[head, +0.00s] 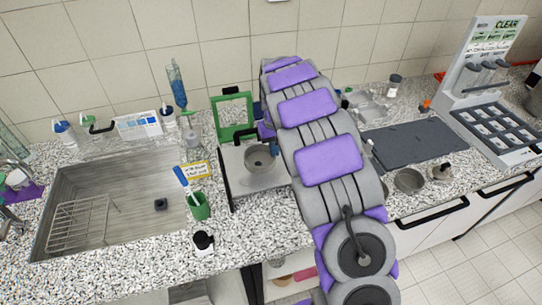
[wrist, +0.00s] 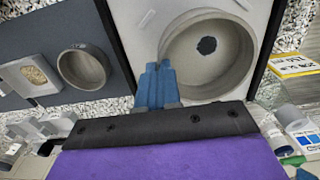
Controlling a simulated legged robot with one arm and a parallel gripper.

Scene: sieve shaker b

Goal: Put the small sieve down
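The small sieve (head: 260,159) is a grey round pan with a dark patch inside. It is over the pale plate of the shaker (head: 240,182), in front of its green frame (head: 233,113). In the wrist view the sieve (wrist: 225,75) sits inside the plate's outline (wrist: 135,20). My gripper (wrist: 156,70) has its blue fingers close together at the sieve's near left wall, shut on the rim. I cannot tell whether the sieve's base touches the plate. My arm hides part of the shaker's right side in the head view.
A sink (head: 125,210) and a green cup (head: 200,206) stand left of the shaker. A dark mat (head: 415,142) and a grey bowl (head: 409,181) are right of my arm. Another round pan (wrist: 83,67) lies left in the wrist view. Bottles line the wall.

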